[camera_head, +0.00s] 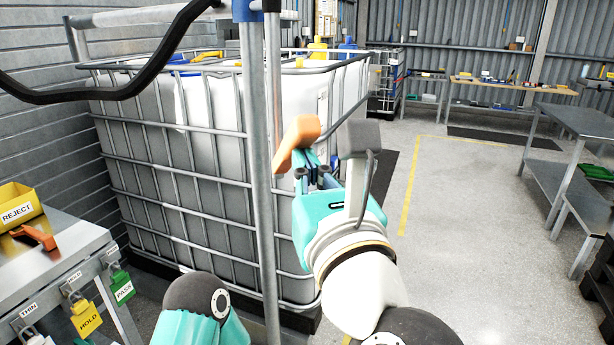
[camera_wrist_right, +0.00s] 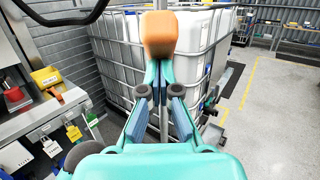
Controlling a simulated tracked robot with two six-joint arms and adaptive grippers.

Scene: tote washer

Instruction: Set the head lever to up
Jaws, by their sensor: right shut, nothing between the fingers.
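An orange lever handle (camera_head: 297,140) stands by the vertical metal post in the head view. It also shows in the right wrist view (camera_wrist_right: 159,34), rounded and straight ahead of my fingertips. I take it to be the head lever; its mount is hidden. My right gripper (camera_head: 309,172) is shut and empty, its tips right at the handle; it shows in the right wrist view too (camera_wrist_right: 159,75). The handle covers the ends of the fingers there, and I cannot tell whether they touch. My left gripper is out of view.
A caged white tank (camera_head: 180,190) stands close behind the post (camera_head: 259,200). A black hose (camera_head: 120,95) crosses at upper left. A bench with a yellow REJECT bin (camera_head: 17,208) and an orange handle (camera_head: 35,236) is at left. Open floor (camera_head: 450,220) lies right.

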